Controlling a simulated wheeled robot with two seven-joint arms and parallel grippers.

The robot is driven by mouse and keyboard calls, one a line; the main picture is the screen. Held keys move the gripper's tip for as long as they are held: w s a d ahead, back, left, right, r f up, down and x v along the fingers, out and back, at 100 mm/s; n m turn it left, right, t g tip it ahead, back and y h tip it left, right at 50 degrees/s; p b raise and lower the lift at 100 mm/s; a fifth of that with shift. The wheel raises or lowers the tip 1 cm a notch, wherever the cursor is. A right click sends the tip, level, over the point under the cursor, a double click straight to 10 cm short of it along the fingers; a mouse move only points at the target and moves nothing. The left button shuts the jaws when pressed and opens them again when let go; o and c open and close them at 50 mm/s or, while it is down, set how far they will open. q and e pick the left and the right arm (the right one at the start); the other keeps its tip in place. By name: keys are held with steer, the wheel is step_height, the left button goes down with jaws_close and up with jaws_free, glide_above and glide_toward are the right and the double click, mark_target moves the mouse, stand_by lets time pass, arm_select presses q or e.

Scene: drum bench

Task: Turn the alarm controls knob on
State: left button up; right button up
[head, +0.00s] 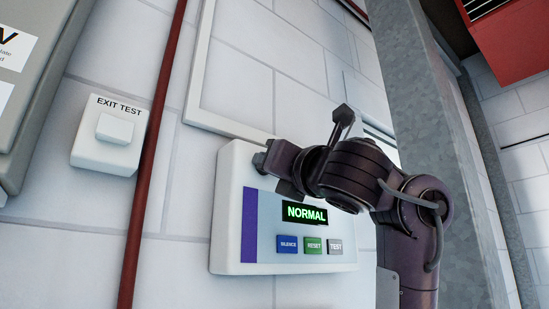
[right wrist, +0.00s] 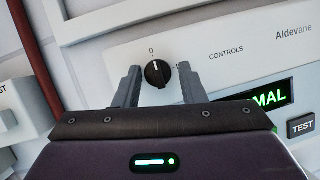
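The alarm controls panel (head: 228,220) is a white box on the wall, and its display reads NORMAL. Its black round knob (right wrist: 158,73) shows in the right wrist view below a "0" mark, with its white pointer line near upright toward the 0. A second mark, partly hidden, is to its right. My right gripper (right wrist: 159,75) is open, with one finger on each side of the knob and a gap on both sides. In the head view my right gripper (head: 302,137) is at the panel's top and hides the knob. My left gripper is in neither view.
SILENCE, RESET and TEST buttons (head: 335,246) sit below the display (head: 305,212). An EXIT TEST box (head: 110,133) and a red vertical pipe (head: 150,155) are to the left. A grey metal column (head: 435,160) stands to the right.

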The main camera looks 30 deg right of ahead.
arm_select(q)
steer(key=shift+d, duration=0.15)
arm_select(e)
steer(key=shift+w+a, duration=0.1)
steer(key=shift+a, duration=0.05)
steer(key=c, duration=0.7)
arm_select(q)
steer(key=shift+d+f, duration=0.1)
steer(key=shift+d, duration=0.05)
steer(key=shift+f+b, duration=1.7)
steer(key=shift+b, duration=0.1)
arm_select(e)
steer(key=shift+a+r+m+g+h, duration=0.15)
steer(key=shift+m+g+h, duration=0.7)
steer(key=shift+m, duration=2.5)
steer(key=shift+r+m+g+h, duration=0.2)
steer(key=shift+m+g, duration=1.2)
steer(key=shift+m, duration=1.9)
steer(key=shift+a+r+m+g+h, duration=0.15)
steer(key=shift+m+g+h, duration=0.65)
steer(key=shift+m, duration=2.55)
steer(key=shift+d+g+y, duration=0.1)
steer(key=shift+g+y, duration=0.25)
steer(key=shift+g, duration=0.1)
